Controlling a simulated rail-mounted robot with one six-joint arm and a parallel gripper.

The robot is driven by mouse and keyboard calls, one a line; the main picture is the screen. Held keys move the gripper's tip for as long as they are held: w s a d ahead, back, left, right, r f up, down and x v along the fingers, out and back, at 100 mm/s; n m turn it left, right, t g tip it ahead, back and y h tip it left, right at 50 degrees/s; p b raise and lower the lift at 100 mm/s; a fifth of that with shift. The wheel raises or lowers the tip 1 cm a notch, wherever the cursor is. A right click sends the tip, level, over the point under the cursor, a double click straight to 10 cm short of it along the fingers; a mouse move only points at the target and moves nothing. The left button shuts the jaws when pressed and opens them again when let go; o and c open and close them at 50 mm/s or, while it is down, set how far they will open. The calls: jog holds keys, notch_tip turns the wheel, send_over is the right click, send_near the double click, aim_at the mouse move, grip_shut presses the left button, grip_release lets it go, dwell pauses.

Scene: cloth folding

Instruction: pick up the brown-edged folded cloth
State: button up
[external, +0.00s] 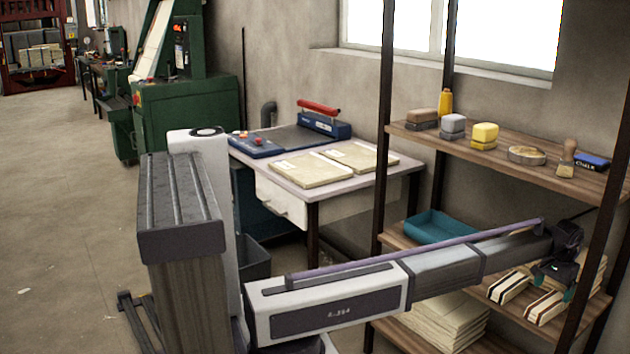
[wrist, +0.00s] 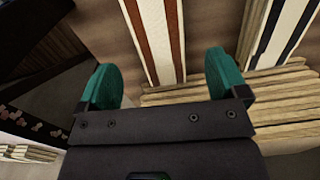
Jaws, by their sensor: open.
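My gripper (wrist: 160,78) is open, with one teal finger on each side of the cloth's line and nothing held. In the external view my gripper (external: 556,284) is over the middle shelf, by two striped folded cloths.
A black-edged folded cloth (wrist: 282,30) lies to the right in the wrist view. Stacked pale cloths (external: 440,320) fill a lower shelf. A teal tray (external: 440,228) stands left on the middle shelf. The upper shelf (external: 480,150) and dark posts (external: 388,120) bound the space.

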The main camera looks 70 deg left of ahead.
aim_at(550, 301)
jog(key=shift+f, duration=0.1)
notch_tip(550, 301, down, 5)
jog(key=b, duration=0.5)
jog(key=shift+w+f, duration=0.15)
jog(key=shift+f, duration=0.05)
jog(key=shift+r, duration=0.25)
jog(key=c, duration=1.1)
